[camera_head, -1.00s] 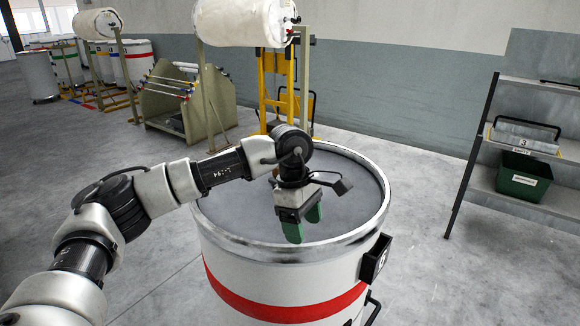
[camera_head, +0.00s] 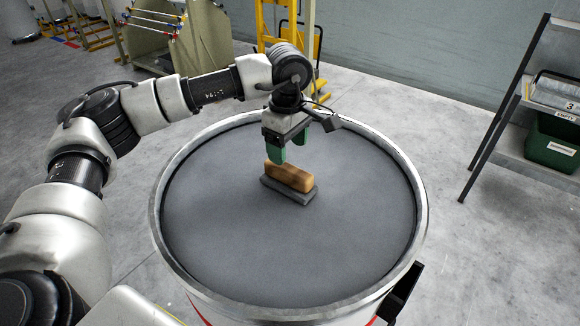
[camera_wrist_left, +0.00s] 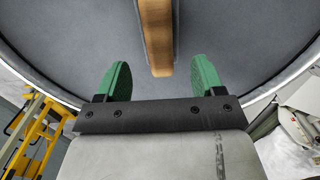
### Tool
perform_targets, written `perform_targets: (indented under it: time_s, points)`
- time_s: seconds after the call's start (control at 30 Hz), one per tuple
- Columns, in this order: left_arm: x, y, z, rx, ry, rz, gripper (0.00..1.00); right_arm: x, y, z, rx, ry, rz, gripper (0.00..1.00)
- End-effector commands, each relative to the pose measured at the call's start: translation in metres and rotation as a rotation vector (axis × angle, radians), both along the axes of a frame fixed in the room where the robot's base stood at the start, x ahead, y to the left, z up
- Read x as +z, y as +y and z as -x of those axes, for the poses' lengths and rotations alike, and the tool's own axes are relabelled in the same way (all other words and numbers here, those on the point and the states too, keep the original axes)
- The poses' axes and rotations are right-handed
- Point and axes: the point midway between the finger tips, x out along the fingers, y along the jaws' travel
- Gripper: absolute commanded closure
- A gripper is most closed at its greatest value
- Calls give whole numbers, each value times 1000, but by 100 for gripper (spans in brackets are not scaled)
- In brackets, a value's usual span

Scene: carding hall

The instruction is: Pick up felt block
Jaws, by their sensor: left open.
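The felt block (camera_head: 289,179) is a tan oblong piece on a wider dark grey layer. It lies flat on the grey top of a round drum (camera_head: 168,268), a little behind the middle. My left gripper (camera_head: 288,147) has green fingers and points down above the block's far side, apart from it. In the left wrist view the left gripper (camera_wrist_left: 160,80) is open and empty. There the tan block (camera_wrist_left: 157,40) shows end-on, in the gap beyond the fingertips. My right gripper is not in view.
The drum has a raised metal rim and a dark holder (camera_head: 401,292) on its right side. A shelf rack with a green bin (camera_head: 552,142) stands at the right. A yellow frame (camera_head: 266,25) stands behind. The rest of the drum top is clear.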

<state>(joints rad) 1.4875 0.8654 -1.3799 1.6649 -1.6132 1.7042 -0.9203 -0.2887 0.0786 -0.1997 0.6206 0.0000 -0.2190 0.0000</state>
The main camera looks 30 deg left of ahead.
Motion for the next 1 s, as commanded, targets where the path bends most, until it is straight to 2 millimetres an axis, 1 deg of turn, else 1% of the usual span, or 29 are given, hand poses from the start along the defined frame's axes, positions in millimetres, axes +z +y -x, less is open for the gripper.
perform_targets:
  time_s: [0.03, 0.1, 0.2, 0.27, 0.37, 0.5, 0.6, 0.73, 0.93, 1.0]
  points:
    - [-6, 0, 0, 1, 3, 0, 32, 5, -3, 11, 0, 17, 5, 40]
    - [-17, 1, 0, 2, 2, 0, 32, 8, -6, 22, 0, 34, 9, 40]
    - [-26, 0, 0, 2, 1, 1, 32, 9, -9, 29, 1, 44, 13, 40]
    - [-30, 0, 0, 2, 1, 0, 32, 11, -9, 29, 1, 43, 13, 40]
    - [-37, -1, -1, 2, 2, 0, 32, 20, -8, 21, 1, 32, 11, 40]
    - [-57, -2, -2, 2, 5, -1, 32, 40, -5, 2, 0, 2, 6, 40]
    - [-73, -2, -2, 4, 2, 0, 32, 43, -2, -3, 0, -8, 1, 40]
    - [-82, -2, -2, 4, 0, 1, 32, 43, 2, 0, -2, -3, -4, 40]
    - [-83, -2, -2, 3, -1, 1, 32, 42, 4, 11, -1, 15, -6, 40]
    - [-83, -2, -2, 3, -1, 1, 43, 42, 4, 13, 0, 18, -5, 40]
